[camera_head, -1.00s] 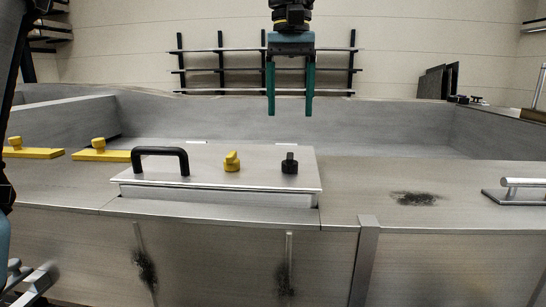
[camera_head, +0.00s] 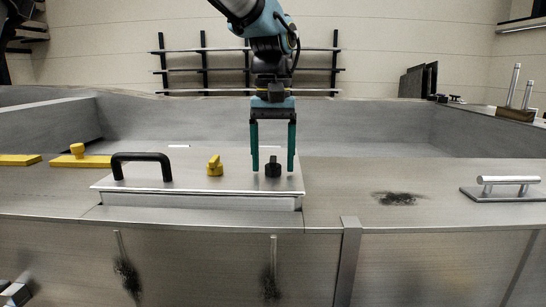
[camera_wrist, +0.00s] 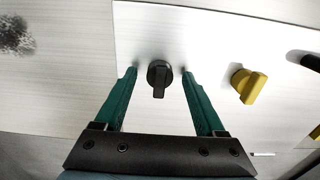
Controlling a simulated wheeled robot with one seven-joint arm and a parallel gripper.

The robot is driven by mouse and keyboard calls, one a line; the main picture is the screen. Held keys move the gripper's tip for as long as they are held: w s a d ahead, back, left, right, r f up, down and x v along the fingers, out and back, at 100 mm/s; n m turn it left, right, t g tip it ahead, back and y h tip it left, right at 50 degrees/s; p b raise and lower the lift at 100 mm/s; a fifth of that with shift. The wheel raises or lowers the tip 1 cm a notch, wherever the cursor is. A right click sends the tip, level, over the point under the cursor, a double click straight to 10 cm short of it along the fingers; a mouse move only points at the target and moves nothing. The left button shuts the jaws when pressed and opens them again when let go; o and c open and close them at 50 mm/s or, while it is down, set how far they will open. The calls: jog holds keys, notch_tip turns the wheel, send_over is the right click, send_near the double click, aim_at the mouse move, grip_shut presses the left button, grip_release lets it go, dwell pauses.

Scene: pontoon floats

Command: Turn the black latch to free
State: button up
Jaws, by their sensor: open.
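The black latch (camera_head: 273,168) is a small round knob with a raised grip bar, on the right part of a flat metal hatch lid (camera_head: 200,184). My gripper (camera_head: 273,170) points down with its two green fingers apart, one on each side of the latch. In the wrist view the latch (camera_wrist: 159,78) sits between the fingertips, with a gap on both sides and its bar pointing toward the gripper's base. Nothing is held. A yellow latch (camera_head: 215,166) stands left of the black one, and it also shows in the wrist view (camera_wrist: 248,85).
A black handle (camera_head: 142,166) stands at the lid's left. Yellow pieces (camera_head: 80,159) lie further left. A dark smudge (camera_head: 397,198) and a metal handle (camera_head: 507,187) are on the deck to the right. A wall rack (camera_head: 205,65) is behind.

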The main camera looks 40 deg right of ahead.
jog(key=shift+c, duration=0.4)
grip_shut()
jog(key=shift+m, duration=0.4)
jog(key=m+p, duration=0.2)
jog(key=m, duration=0.1)
jog(key=shift+r+m, duration=0.1)
jog(key=shift+m, duration=0.2)
jog(key=m+p, duration=0.2)
jog(key=m, duration=0.2)
jog(key=shift+m, duration=0.3)
jog(key=m+p, duration=0.2)
jog(key=m, duration=0.2)
jog(key=shift+m, duration=0.3)
jog(key=shift+m+p, duration=1.05)
jog(key=shift+m, duration=1.15)
